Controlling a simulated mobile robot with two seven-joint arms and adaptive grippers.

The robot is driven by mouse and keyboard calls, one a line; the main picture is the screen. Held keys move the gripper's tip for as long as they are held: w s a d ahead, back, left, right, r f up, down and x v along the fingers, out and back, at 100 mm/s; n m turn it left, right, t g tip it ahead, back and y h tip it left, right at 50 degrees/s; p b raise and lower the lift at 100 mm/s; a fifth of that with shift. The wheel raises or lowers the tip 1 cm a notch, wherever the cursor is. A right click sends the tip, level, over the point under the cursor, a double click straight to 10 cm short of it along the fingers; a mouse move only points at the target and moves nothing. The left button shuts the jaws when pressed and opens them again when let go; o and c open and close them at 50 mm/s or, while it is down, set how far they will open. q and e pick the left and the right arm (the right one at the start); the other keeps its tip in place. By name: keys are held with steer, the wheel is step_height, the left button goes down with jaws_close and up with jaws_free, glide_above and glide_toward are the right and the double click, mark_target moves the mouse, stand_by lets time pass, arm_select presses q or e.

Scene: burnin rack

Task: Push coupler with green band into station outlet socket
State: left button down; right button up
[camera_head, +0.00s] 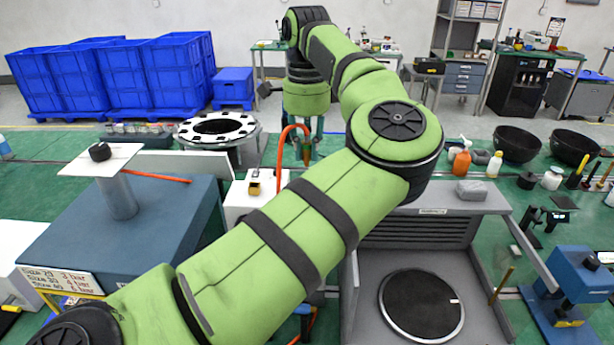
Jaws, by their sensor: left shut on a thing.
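My left arm comes in from the lower left, bends over the middle and points down. My left gripper (305,148) is small at its end, shut on what looks like the coupler of the orange hose (280,150). The coupler is mostly hidden by the fingers and its green band cannot be made out. A white box (239,205) stands below and left of the gripper, with a brass-coloured fitting (254,188) on its top that may be the station outlet socket. The gripper is apart from this fitting, up and right of it. My right gripper is not in view.
A blue-grey cabinet (150,235) with a post and black knob (100,152) stands left. A black-and-white ring (245,128) lies behind. A grey open chamber with a round dark plate (420,305) is at right. Blue crates (180,75) stand at the back left.

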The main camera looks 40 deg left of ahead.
arm_select(q)
steer(key=s+a+r+b, duration=0.2)
steer(key=s+a, duration=0.5)
steer(key=shift+s+a+r, duration=0.3)
steer(key=shift+s+r, duration=0.05)
steer(key=shift+s, duration=0.05)
step_height(320, 180, down, 4)
steer(key=b, duration=0.3)
steer(key=shift+a+f+b, duration=0.1)
steer(key=shift+f+b, duration=0.75)
steer(key=shift+f, duration=0.1)
stand_by(0.9)
